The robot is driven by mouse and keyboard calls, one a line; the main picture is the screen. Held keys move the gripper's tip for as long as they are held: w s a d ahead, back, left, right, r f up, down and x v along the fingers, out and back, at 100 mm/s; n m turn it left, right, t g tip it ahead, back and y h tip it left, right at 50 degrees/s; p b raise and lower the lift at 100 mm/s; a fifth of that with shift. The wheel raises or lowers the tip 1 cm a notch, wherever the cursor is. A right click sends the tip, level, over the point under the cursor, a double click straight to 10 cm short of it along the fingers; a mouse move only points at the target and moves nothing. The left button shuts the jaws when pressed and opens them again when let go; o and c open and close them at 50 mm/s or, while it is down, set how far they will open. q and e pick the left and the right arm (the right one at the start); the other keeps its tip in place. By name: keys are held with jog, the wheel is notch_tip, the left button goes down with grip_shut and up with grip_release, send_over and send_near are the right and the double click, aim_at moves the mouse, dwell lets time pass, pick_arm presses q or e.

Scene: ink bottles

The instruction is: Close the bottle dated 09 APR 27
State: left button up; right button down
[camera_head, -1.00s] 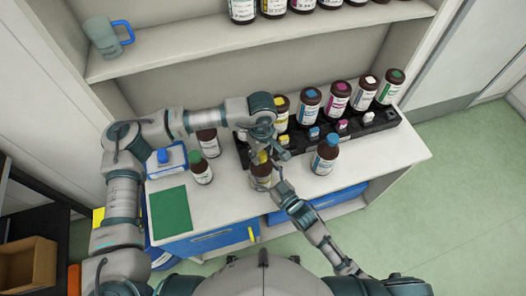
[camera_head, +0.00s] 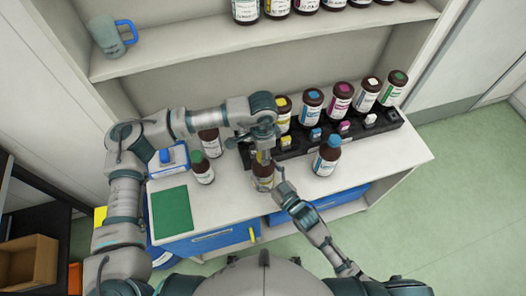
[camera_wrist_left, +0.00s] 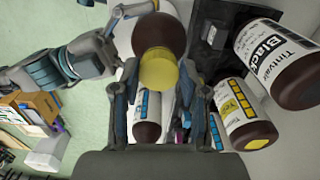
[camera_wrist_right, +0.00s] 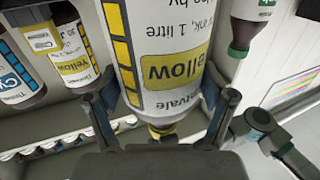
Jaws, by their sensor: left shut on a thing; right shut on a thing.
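A brown bottle (camera_head: 263,184) with a yellow-marked label stands near the front of the worktop. My right gripper (camera_wrist_right: 162,103) is shut on its body from the front right; the label reads "Yellow", upside down, in the right wrist view. No date is readable there. My left gripper (camera_wrist_left: 160,85) is above the bottle, shut on a yellow cap (camera_wrist_left: 159,70). The cap is in line with the bottle's brown shoulder (camera_wrist_left: 160,35); I cannot tell how firmly it sits on the neck. In the head view the left gripper mostly hides the cap.
A blue-capped bottle (camera_head: 326,157) stands to the right, a green-capped bottle (camera_head: 202,168) and a dark one (camera_head: 210,144) to the left. A green mat (camera_head: 172,210) lies front left. A shelf (camera_head: 210,47) is above.

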pick_arm(q)
jog(key=shift+w+a, duration=0.1)
jog(key=shift+w, duration=0.1)
jog(key=o, duration=0.8)
jog(key=shift+c, duration=0.2)
jog(key=shift+s, duration=0.1)
jog(key=shift+r, duration=0.15)
